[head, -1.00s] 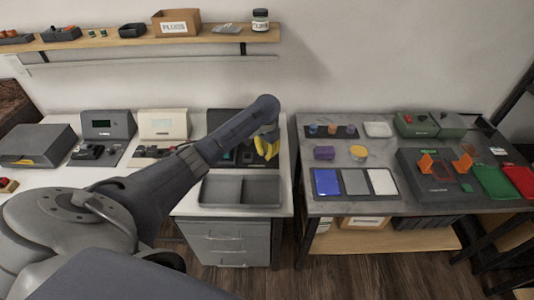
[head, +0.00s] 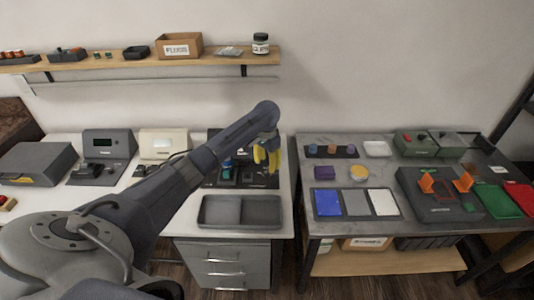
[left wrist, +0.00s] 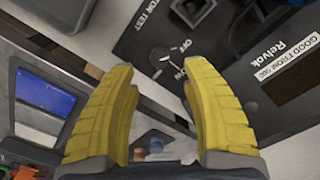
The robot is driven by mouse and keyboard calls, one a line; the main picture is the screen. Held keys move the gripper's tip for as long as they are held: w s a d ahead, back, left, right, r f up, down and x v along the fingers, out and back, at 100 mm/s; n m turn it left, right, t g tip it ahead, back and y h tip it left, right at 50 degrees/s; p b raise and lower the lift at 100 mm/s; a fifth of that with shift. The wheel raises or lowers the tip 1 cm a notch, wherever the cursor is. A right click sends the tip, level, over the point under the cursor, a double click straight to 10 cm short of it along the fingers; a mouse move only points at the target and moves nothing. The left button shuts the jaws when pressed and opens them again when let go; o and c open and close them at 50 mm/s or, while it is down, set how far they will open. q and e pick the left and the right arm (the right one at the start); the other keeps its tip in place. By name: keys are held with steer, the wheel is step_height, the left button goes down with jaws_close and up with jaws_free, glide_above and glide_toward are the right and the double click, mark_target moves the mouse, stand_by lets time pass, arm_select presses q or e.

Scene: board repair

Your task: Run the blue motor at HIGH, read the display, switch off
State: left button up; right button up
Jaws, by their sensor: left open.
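A dark test panel lies at the back right of the left bench (head: 262,182), partly hidden by my left arm. A small blue item (head: 227,164) shows on it; I cannot tell for sure that it is the blue motor. In the left wrist view the panel (left wrist: 235,40) carries printed words including "TEST" and "OFF", with a small knob (left wrist: 160,56) near "OFF". A dark display window (left wrist: 288,84) sits beside the words "GOOD FROM"; no reading shows. My left gripper (head: 267,160), with yellow fingers, is open and empty above the panel; its fingers show in the left wrist view (left wrist: 160,85).
A grey two-part tray (head: 240,225) stands in front of the panel. Grey and cream instruments (head: 163,143) stand to the left. A gap parts the bench from the right table (head: 390,220), which holds mats and several devices. A shelf (head: 120,62) runs above.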

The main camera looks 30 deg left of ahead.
mark_target(267, 173)
arm_select(q)
step_height(267, 173, up, 6)
steer(key=shift+r, duration=0.15)
stand_by(0.3)
